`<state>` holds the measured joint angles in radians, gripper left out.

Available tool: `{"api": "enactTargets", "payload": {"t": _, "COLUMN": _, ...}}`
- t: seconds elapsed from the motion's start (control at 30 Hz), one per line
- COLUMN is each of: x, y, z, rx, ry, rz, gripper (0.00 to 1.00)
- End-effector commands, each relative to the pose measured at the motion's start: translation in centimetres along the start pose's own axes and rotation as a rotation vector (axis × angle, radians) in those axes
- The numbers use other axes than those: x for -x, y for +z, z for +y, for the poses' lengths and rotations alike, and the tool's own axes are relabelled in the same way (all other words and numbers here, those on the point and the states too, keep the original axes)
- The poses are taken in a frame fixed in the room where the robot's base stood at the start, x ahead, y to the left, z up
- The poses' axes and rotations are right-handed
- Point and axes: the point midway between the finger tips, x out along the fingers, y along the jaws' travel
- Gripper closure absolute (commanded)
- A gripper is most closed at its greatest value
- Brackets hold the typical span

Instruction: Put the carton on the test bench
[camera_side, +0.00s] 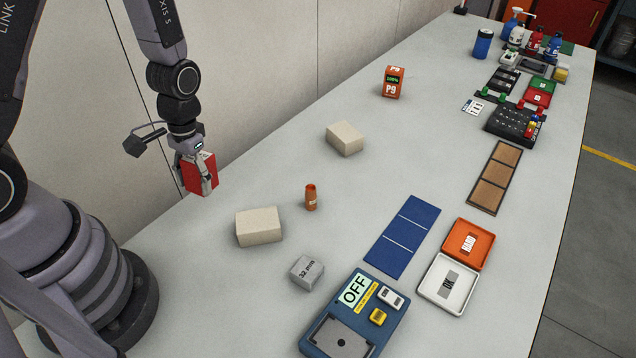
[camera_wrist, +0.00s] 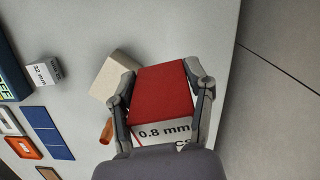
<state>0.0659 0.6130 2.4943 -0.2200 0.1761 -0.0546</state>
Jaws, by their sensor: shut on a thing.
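The red carton (camera_side: 196,174) is between the fingers of my gripper (camera_side: 203,172), at the left of the side view near the wall side of the table. In the wrist view my gripper (camera_wrist: 160,85) is shut on the carton (camera_wrist: 158,92), one finger along each side. A white face of it reads "0.8 mm"; more print below is partly hidden by my gripper. The carton appears held above the table. A blue unit (camera_side: 327,318) with an "OFF" panel, a grey plate and two small blocks stands at the front; nothing here is labelled as a test bench.
A blue mat (camera_side: 402,236) and orange and white trays (camera_side: 468,244) (camera_side: 447,284) lie to the right. The wall runs behind.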

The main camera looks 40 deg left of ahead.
Motion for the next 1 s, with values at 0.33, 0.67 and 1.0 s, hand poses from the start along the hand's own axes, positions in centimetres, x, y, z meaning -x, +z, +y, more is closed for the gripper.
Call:
{"api": "enactTargets", "payload": {"t": 0.33, "x": 1.2, "y": -2.9, "z": 0.3, "rx": -0.210, "ry": -0.015, "rz": 0.144, "gripper": 0.87}}
{"api": "enactTargets", "payload": {"t": 0.67, "x": -1.4, "y": -11.3, "z": 2.6, "rx": -0.209, "ry": -0.015, "rz": 0.143, "gripper": 0.88}}
{"api": "enactTargets", "payload": {"t": 1.0, "x": -5.7, "y": -15.6, "z": 3.7, "rx": -0.208, "ry": -0.015, "rz": 0.142, "gripper": 0.88}}
